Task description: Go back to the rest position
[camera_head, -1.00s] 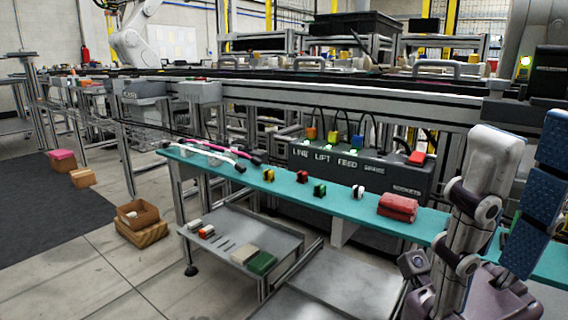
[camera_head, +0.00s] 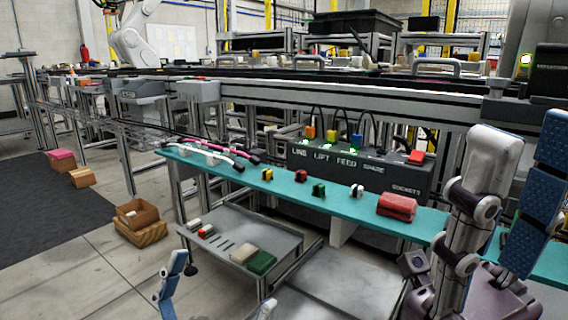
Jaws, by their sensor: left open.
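Only the tips of my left gripper (camera_head: 216,283) show at the bottom edge. One blue-padded finger stands below the grey side shelf, and a pale fingertip is farther right. They are well apart with nothing between them; the palm is out of frame. At the right edge stand grey and blue-padded finger-like parts of my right gripper (camera_head: 524,130), close to the camera. They cover part of the teal shelf (camera_head: 330,204). I see nothing held there, but the view does not settle how far it is open.
The teal shelf carries a red bundle (camera_head: 397,207), small coloured blocks and cable ends. Behind it is a dark socket box (camera_head: 345,168) with lit labels. A grey side shelf (camera_head: 232,228) holds small parts. Brown boxes (camera_head: 138,218) sit on the floor at left.

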